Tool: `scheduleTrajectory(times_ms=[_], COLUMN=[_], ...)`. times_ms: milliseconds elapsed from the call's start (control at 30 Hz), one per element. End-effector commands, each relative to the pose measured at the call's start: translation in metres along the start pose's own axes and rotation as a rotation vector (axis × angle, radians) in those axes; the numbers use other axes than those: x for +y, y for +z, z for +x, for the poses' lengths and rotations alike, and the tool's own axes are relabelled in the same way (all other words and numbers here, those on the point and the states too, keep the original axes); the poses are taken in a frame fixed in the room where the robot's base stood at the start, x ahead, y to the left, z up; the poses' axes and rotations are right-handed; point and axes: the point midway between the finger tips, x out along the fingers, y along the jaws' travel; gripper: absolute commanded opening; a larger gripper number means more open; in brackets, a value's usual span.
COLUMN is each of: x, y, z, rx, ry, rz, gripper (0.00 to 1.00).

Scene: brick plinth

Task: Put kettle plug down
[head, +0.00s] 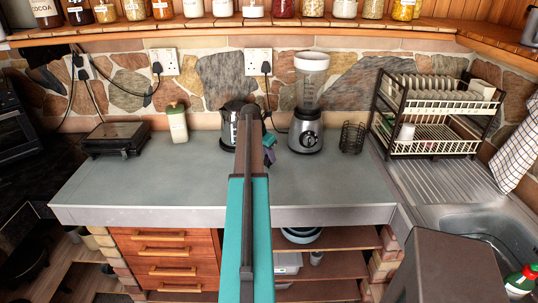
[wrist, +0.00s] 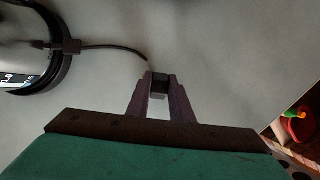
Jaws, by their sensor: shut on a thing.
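My gripper (head: 268,147) is over the grey worktop, just right of the kettle (head: 228,122), at the end of my teal arm. In the wrist view my gripper (wrist: 160,86) is shut on a small dark block, the kettle plug (wrist: 160,78), held between its fingertips. A dark cable (wrist: 110,47) runs from the left towards the plug. My arm hides part of the kettle and the plug in the head view. I cannot tell whether the plug touches the worktop.
A blender (head: 308,105) stands close right of my gripper, with a wire basket (head: 352,138) beyond it. Two wall sockets, left (head: 164,62) and right (head: 258,57), hold plugs. A dish rack (head: 435,115) stands by the sink. The front worktop (head: 330,188) is clear.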

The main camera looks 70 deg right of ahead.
Motion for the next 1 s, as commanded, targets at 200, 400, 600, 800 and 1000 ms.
scheduleTrajectory(times_ms=[200, 400, 600, 800, 1000], x=[0.0002, 0.0004, 0.0005, 0.0006, 0.0009], y=[-0.0020, -0.0035, -0.0037, -0.0037, -0.0028], z=[0.0039, 0.0071, 0.0070, 0.0068, 0.0047], rx=[0.000, 0.000, 0.000, 0.000, 0.000], ry=[0.000, 0.000, 0.000, 0.000, 0.001], rz=[0.000, -0.001, -0.001, -0.001, -0.001], gripper=[0.00, 0.00, 0.38, 0.38, 0.38])
